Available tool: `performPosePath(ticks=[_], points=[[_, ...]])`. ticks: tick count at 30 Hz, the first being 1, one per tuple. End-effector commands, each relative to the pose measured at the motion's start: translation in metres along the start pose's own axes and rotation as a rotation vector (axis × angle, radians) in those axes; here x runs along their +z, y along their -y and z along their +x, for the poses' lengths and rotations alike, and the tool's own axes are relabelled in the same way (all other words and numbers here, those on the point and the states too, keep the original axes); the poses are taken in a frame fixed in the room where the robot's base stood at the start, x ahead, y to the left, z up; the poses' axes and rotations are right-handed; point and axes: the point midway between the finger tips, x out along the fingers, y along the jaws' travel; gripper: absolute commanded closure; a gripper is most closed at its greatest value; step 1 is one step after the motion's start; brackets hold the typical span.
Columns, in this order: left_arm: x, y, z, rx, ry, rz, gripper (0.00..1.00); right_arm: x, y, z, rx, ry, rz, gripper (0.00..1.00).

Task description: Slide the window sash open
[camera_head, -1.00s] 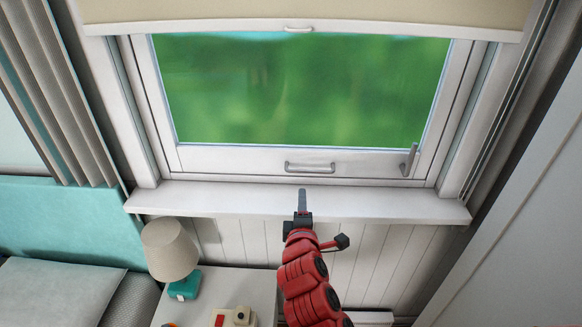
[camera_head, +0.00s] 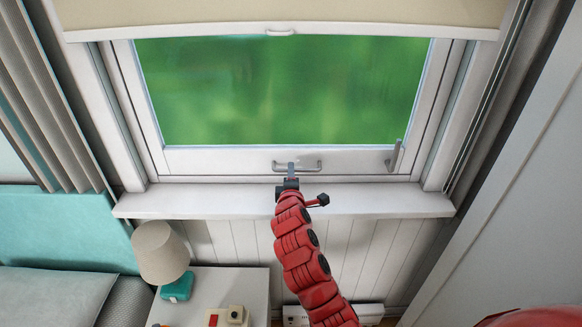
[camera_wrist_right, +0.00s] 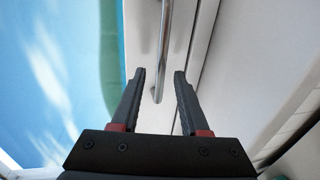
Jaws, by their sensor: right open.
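The window sash (camera_head: 220,160) has a white frame around a pane showing blurred green. A metal bar handle (camera_head: 309,165) is on its bottom rail, and a grey lever (camera_head: 394,156) stands at the rail's right end. My right gripper (camera_head: 291,170) is in front of the bar handle and overlaps its left part in the head view. In the right wrist view, my right gripper (camera_wrist_right: 160,85) is open, and the bar handle (camera_wrist_right: 164,45) appears between and beyond the fingertips. I cannot tell if they touch it. My left gripper is not in view.
A beige blind (camera_head: 200,14) hangs above the pane. The white sill (camera_head: 400,200) juts out below the sash. A lamp (camera_head: 160,252) stands on a bedside table (camera_head: 255,285) at lower left, beside a bed. A plain wall panel is at right.

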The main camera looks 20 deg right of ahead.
Motion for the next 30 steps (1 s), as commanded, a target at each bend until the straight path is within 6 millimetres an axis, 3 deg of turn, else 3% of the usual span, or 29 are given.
performPosePath(ticks=[9,20,27,30], points=[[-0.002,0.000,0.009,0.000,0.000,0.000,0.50,0.001,0.000,0.029,-0.002,0.002,-0.001,0.55],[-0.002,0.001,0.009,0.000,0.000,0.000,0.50,0.000,0.001,0.033,-0.002,0.001,-0.001,0.55],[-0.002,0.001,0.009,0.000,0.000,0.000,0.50,0.000,0.001,0.032,-0.002,0.001,-0.001,0.98],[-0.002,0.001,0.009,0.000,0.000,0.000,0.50,0.000,0.001,0.032,-0.002,0.001,-0.001,1.00]])
